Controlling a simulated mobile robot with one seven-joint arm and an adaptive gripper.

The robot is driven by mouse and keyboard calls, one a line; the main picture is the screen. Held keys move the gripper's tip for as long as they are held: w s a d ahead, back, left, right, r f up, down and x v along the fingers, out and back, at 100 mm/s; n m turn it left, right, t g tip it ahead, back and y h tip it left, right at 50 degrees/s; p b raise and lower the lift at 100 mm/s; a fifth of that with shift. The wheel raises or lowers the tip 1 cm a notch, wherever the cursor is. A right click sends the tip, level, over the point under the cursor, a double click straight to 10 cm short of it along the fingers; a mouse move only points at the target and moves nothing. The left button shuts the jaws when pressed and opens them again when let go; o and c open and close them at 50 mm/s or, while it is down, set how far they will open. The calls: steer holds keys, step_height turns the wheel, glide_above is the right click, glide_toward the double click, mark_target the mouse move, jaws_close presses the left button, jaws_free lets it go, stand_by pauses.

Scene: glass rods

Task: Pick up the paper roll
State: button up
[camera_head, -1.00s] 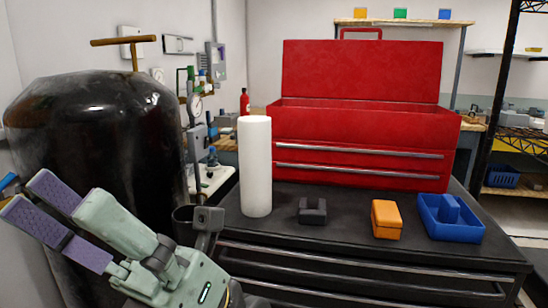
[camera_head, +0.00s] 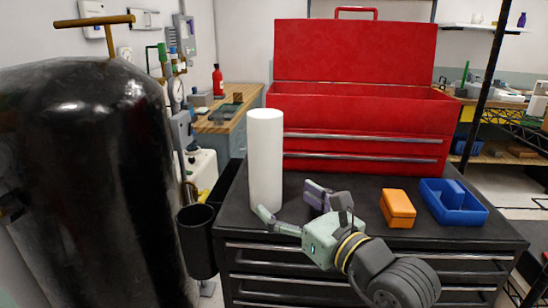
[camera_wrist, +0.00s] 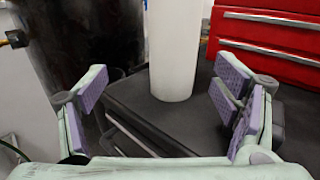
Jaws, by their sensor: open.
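The paper roll (camera_head: 265,160) is a tall white cylinder standing upright on the black top of the tool cabinet, left of the red toolbox. My gripper (camera_head: 288,203) is open and low over the cabinet top, just in front and to the right of the roll in the head view. In the wrist view the roll (camera_wrist: 174,50) stands ahead, between the lines of the two purple-padded fingers (camera_wrist: 163,100) and beyond their tips. Nothing is between the fingers, and the roll's top is cut off there.
An open red toolbox (camera_head: 360,125) stands behind. An orange box (camera_head: 398,208) and a blue tray (camera_head: 470,217) are to the right. A black cup (camera_head: 197,243) hangs at the cabinet's left side. A large black tank (camera_head: 90,180) stands at the left.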

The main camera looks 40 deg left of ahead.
mark_target(274, 183)
steer(key=x, duration=0.2)
steer(key=w+p+x, duration=0.1)
steer(key=x, duration=0.2)
steer(key=shift+d+f, duration=0.1)
steer(key=shift+d, duration=0.15)
steer(key=p+x, duration=0.1)
steer(key=x, duration=0.1)
steer(key=p+x, duration=0.1)
steer(key=x, duration=0.2)
steer(key=shift+w+d, duration=0.15)
steer(key=shift+w, duration=0.2)
steer(key=shift+w+a+p, duration=0.15)
steer(key=shift+a+p, duration=0.15)
steer(key=shift+a, duration=0.1)
steer(key=c, duration=1.4)
